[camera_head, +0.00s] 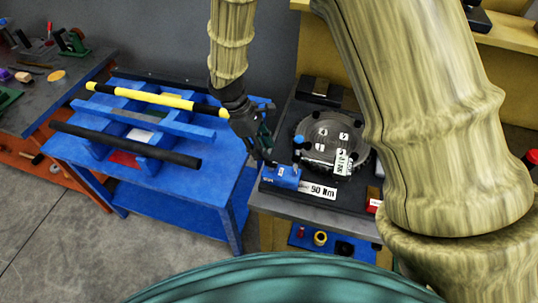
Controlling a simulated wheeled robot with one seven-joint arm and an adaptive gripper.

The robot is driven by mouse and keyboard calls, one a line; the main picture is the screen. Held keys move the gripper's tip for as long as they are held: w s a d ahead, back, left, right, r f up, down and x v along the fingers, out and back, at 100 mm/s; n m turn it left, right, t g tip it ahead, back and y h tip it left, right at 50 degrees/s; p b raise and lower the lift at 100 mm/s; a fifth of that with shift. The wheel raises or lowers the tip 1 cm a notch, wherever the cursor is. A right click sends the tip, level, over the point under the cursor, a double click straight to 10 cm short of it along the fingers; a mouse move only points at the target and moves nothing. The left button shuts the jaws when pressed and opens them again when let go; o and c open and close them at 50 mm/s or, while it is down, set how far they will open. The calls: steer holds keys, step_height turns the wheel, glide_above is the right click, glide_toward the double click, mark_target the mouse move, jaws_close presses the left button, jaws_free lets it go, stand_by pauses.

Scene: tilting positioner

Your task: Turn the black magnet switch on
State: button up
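My dark gripper (267,148) points down at the left edge of the positioner's round grey plate (327,135), just above a small blue box (281,177). Its fingers are small and dark here, so I cannot tell how far they are open or whether they touch anything. The round plate has a toothed rim and white labels on it. I cannot pick out the black magnet switch with certainty. A dark box (319,92) stands behind the plate. My arm hides the area right of the plate.
A white "90 Nm" label (318,190) lies at the bench's front, with a red-and-white item (374,202) to its right. A blue table (215,182) at left bears a yellow-and-black bar (157,98) and a black bar (125,145). Open floor (60,235) is at lower left.

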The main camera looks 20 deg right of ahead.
mark_target(271, 161)
steer(key=shift+s+d+f+p, duration=0.25)
steer(key=shift+s+d+f, duration=0.1)
steer(key=shift+f, duration=0.25)
steer(key=shift+s+d+f+p, duration=0.25)
steer(key=shift+s+f, duration=0.1)
steer(key=shift+f, duration=0.25)
steer(key=shift+d+f, duration=0.2)
steer(key=shift+f, duration=0.75)
steer(key=shift+s+f+p, duration=0.1)
steer(key=shift+p, duration=0.2)
steer(key=shift+c, duration=0.5)
jaws_close()
